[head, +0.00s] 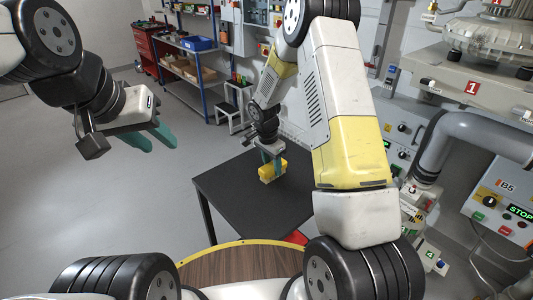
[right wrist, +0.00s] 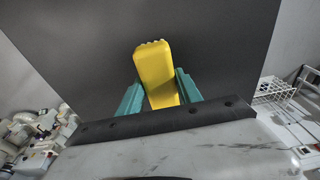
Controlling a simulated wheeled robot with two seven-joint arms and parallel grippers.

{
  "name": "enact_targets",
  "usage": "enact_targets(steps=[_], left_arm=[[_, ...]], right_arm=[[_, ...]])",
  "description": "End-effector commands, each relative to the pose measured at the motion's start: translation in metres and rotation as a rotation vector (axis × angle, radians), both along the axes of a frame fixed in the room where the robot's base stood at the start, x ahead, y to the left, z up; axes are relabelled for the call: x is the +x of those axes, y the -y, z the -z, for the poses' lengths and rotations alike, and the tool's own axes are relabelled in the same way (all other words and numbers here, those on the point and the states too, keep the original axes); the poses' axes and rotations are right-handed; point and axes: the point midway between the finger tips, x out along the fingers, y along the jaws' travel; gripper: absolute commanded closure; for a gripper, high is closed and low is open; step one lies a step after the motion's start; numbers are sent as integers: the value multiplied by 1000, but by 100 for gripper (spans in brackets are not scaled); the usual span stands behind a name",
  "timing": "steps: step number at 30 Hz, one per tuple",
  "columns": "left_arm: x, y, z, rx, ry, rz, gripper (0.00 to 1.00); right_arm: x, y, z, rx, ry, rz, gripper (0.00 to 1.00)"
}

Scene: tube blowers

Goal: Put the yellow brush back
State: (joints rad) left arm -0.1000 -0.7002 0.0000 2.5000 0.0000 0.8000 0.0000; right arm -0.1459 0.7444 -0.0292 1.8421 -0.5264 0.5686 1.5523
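The yellow brush (head: 272,171) is over the black table (head: 232,190) in the head view, with its paler bristle side down. I cannot tell whether it touches the tabletop. My right gripper (head: 271,156) has its teal fingers on either side of it. In the right wrist view, the brush (right wrist: 155,72) sits slightly tilted between both fingers (right wrist: 158,88), which appear to touch its sides. My left gripper (head: 150,138) hangs empty over the floor at the left, its two teal fingers apart.
A round wooden table (head: 235,264) with a yellow rim is in front. Control boxes (head: 497,205) and a grey pipe (head: 475,130) stand at the right. A white step stool (head: 237,103) and blue shelving (head: 190,65) are behind. The rest of the black tabletop looks clear.

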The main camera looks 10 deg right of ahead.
Motion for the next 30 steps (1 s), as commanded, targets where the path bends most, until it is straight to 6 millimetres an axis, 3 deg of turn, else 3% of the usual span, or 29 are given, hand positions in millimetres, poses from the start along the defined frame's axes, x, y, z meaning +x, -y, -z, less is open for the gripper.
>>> enact_targets(steps=[1, 3, 14, 17, 30], left_arm=[[0, 0, 0, 0, 0, 0, 64], [0, 0, 0, 0, 0, 0, 64], [0, 0, 0, 0, 0, 0, 64], [0, 0, 0, 0, 0, 0, 64], [0, 0, 0, 0, 0, 0, 64]], right_arm=[[-1, 0, 1, 0, -1, 0, 48], [-1, 0, 1, 0, -1, 0, 38], [0, -1, -4, 0, 0, 0, 38], [-1, -2, -15, 0, 2, 0, 38], [-8, -13, -101, 1, 3, -1, 38]])
